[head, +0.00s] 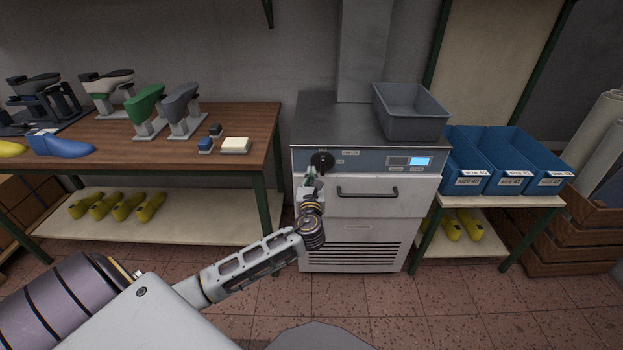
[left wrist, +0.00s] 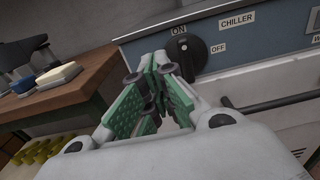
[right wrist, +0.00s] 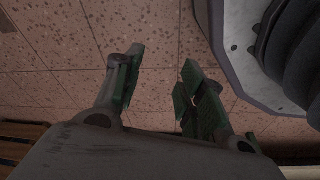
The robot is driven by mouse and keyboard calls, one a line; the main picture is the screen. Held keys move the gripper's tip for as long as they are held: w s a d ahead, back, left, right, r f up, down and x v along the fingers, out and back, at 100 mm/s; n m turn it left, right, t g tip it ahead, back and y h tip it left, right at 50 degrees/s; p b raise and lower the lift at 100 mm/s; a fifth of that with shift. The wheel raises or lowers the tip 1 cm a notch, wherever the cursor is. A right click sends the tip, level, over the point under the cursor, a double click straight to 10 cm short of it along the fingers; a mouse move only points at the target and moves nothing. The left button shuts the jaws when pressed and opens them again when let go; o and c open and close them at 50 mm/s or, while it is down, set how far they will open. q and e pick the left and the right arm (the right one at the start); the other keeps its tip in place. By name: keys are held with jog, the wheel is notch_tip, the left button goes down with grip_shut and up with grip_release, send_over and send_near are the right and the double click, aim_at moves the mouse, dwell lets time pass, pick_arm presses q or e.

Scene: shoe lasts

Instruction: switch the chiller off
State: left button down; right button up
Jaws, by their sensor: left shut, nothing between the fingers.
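The chiller (head: 365,221) is a white and grey cabinet in the middle of the head view. Its black rotary knob (head: 321,160) is at the left of the blue-grey front panel. In the left wrist view the knob (left wrist: 187,53) has an ON label above and an OFF label to its right; its mark appears to face ON. The panel display (head: 420,161) is lit blue. My left gripper (head: 310,177) is shut and empty, just below and in front of the knob; its green-padded fingers (left wrist: 158,78) partly overlap the knob's lower edge. My right gripper (right wrist: 158,85) is open and empty above the floor.
A grey bin (head: 411,112) stands on the chiller's top. A drawer handle (head: 367,193) sticks out below the panel. A wooden table (head: 235,123) with shoe lasts is at left, and a stand with blue bins (head: 508,181) at right.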

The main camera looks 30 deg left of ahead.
aim_at(316, 154)
pick_arm(q)
jog(key=shift+b+x, duration=0.8)
jog(key=shift+x, duration=3.7)
jog(key=shift+w+a, duration=0.1)
jog(key=shift+w, duration=0.2)
pick_arm(e)
jog(key=r, duration=0.1)
jog(key=w+a+r, duration=0.1)
jog(key=r, duration=0.1)
jog(key=w+r, duration=0.1)
jog(key=shift+a+r, duration=0.25)
jog(key=shift+a, duration=0.15)
jog(key=shift+s, duration=0.1)
pick_arm(q)
jog(key=shift+w+d+p, duration=0.35)
jog(key=shift+d, duration=0.25)
pick_arm(e)
jog(key=shift+s+r, duration=0.1)
jog(key=shift+r, duration=0.2)
